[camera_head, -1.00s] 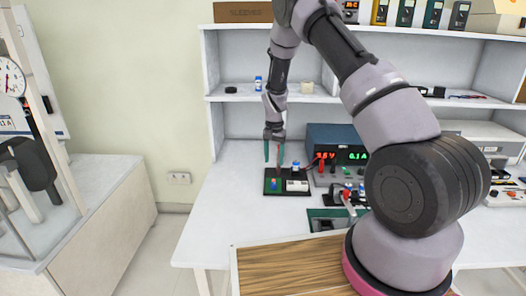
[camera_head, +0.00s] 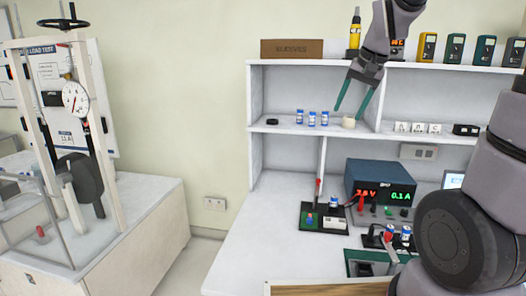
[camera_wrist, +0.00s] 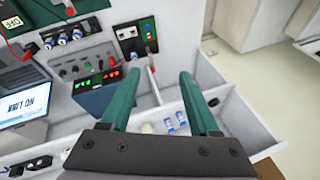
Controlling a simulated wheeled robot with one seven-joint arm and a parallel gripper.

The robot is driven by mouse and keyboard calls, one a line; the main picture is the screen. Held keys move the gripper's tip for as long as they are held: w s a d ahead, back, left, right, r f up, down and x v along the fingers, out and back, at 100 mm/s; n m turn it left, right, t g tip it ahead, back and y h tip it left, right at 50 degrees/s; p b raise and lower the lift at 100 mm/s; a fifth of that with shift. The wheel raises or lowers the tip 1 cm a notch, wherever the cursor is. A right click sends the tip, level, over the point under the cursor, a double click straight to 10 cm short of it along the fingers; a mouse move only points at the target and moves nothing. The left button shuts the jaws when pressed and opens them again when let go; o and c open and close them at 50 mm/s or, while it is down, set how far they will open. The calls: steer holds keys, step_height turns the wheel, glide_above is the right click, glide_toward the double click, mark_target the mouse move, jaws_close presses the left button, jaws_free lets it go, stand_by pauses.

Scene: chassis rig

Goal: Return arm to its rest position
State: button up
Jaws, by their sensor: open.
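My gripper (camera_head: 355,97) has two green fingers spread apart with nothing between them. In the head view it is raised in front of the shelf unit, over the white upper shelf (camera_head: 285,127), pointing down. A small cream-coloured roll (camera_head: 348,122) shows just below and between the fingers; I cannot tell the depth gap. In the wrist view the open fingers (camera_wrist: 155,88) reach toward the shelf and bench, and the space between them is empty. My arm comes in from the right and its middle is out of the picture.
Several small blue-and-white bottles (camera_head: 311,118) stand on the shelf. Below are a power supply (camera_head: 380,184) reading 3.6 V and 0.1 A, and a black board (camera_head: 322,217) with a small bottle. A load-test frame (camera_head: 75,150) stands at left. The bench's front left is clear.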

steer(key=s+d+r+n+t, duration=0.1)
steer(key=s+r, duration=0.3)
steer(key=s, duration=1.2)
steer(key=shift+s+d+r+t, duration=0.2)
steer(key=shift+r+t, duration=0.2)
steer(key=shift+t, duration=0.5)
